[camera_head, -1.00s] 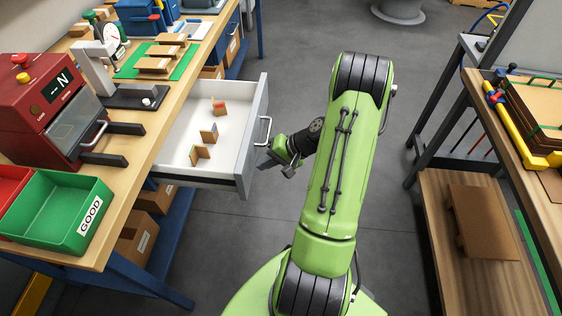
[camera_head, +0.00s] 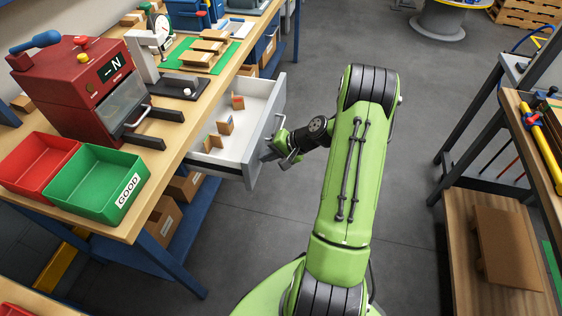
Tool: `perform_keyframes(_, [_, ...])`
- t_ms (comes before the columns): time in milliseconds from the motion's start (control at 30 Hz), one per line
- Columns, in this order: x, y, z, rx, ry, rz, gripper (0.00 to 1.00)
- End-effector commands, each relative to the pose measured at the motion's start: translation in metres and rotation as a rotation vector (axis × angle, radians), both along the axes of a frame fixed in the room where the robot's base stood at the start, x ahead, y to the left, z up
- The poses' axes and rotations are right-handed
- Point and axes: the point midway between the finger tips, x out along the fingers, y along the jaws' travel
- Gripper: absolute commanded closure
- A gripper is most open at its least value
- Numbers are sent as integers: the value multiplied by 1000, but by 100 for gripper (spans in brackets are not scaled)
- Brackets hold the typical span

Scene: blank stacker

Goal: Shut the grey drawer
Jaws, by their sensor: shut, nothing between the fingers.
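The grey drawer (camera_head: 256,143) is partly open, sticking out from under the wooden workbench (camera_head: 187,133). Several small brown blocks (camera_head: 225,123) stand on its white floor. My gripper (camera_head: 268,153) is at the drawer's front face, around the handle area. The fingers look close to or against the front; the exact contact is too small to tell. The handle is mostly hidden by my gripper. My gripper is shut with nothing held.
A red machine (camera_head: 85,90) stands on the bench, with a green GOOD bin (camera_head: 97,180) and a red bin (camera_head: 38,165) in front. A shelf rack (camera_head: 505,232) stands at the right.

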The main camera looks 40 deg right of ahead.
Motion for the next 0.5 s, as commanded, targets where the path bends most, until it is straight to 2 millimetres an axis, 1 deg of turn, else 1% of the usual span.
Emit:
perform_keyframes(33, [12, 9, 1, 2, -3, 8, 100])
perform_keyframes(200, [48, 35, 1, 2, -2, 8, 100])
perform_keyframes(400, [85, 63, 0, 1, -2, 6, 100])
perform_keyframes(500, [100, 75, 0, 3, -2, 4, 100])
